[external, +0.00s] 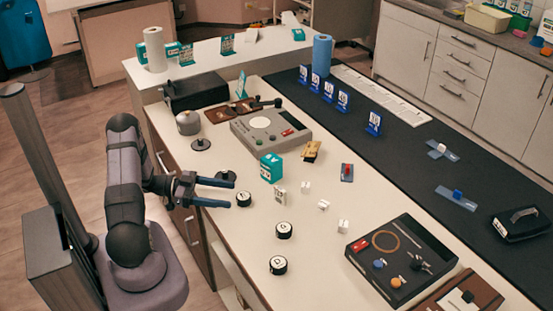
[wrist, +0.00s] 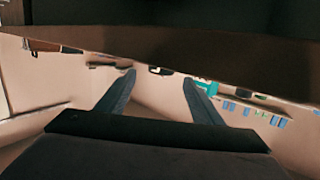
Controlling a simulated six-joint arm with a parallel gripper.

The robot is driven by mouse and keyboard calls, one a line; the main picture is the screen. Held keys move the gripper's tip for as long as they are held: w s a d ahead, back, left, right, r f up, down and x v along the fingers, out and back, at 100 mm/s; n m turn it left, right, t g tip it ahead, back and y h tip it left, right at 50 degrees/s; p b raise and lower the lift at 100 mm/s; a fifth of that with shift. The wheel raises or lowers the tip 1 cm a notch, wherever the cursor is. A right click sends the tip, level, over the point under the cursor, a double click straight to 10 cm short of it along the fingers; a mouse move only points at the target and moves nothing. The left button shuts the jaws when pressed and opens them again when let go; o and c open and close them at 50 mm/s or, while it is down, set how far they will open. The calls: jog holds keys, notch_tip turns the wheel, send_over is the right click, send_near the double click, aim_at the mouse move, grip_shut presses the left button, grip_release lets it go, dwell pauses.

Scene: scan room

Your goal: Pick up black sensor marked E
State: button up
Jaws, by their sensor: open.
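Several round black sensors with white lettered tops stand on the white bench in the external view. One (external: 244,199) is just beyond my fingertips, one (external: 283,230) is farther right, and one (external: 278,265) is nearer the front. Their letters are too small to read surely, so I cannot tell which is E. My gripper (external: 232,194) is open and empty at the bench's left edge, its blue fingers pointing right. In the wrist view my open gripper (wrist: 159,78) shows two dark fingers with nothing between them; no sensor can be made out there.
A grey device (external: 270,129) lies behind, and a black panel (external: 400,262) lies front right. The bench front around the sensors is fairly clear.

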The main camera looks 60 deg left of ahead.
aim_at(243, 196)
jog(key=shift+p+x, duration=1.25)
jog(key=shift+x, duration=2.15)
jog(key=shift+a, duration=0.1)
jog(key=c, duration=1.2)
